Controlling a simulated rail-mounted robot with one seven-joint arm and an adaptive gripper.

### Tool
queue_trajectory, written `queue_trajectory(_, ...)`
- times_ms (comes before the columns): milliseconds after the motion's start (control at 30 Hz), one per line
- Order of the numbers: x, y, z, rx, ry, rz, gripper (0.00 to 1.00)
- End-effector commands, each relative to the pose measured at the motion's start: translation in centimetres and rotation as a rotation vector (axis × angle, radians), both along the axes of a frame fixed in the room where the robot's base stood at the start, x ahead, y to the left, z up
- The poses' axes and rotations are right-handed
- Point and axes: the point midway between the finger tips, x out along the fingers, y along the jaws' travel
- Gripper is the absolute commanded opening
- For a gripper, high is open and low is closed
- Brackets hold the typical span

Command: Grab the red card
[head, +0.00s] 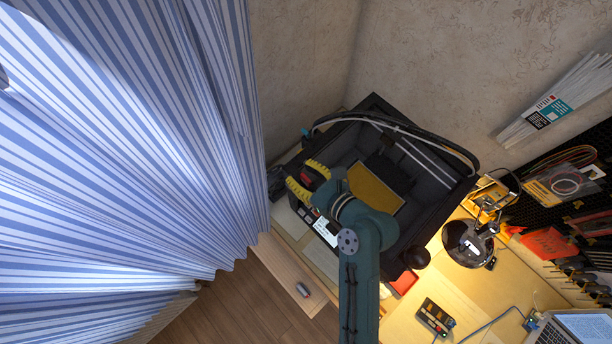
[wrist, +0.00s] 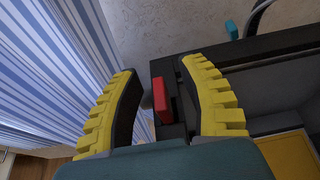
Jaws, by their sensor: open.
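A red block-like piece, which may be the red card, shows in the wrist view (wrist: 161,100). It stands at the black edge of a large dark box, between my two fingers with gaps on both sides. In the head view red (head: 316,172) shows between the yellow fingers, partly hidden by them. My gripper (head: 302,179) is open at the left side of the box. Its yellow ribbed fingers also show in the wrist view (wrist: 162,70), apart and holding nothing.
The open dark box (head: 448,205) holds a yellow panel (head: 375,188); cables arch over it. Another red item (head: 404,282) lies at its front right corner. A striped curtain (head: 130,130) hangs close at left. A round black-based device (head: 467,243) stands at right.

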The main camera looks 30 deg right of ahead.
Motion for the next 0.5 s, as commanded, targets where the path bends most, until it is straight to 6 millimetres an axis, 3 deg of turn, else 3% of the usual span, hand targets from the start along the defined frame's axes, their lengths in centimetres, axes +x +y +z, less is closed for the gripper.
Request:
queue_trajectory(100, 1.08, 0.33, -0.49, -0.001, 0.001, 0.0, 0.41)
queue_trajectory(333, 1.14, 0.3, -0.55, -0.001, 0.0, -0.002, 0.41)
queue_trajectory(500, 1.12, 0.3, -0.55, -0.001, 0.001, -0.001, 0.08)
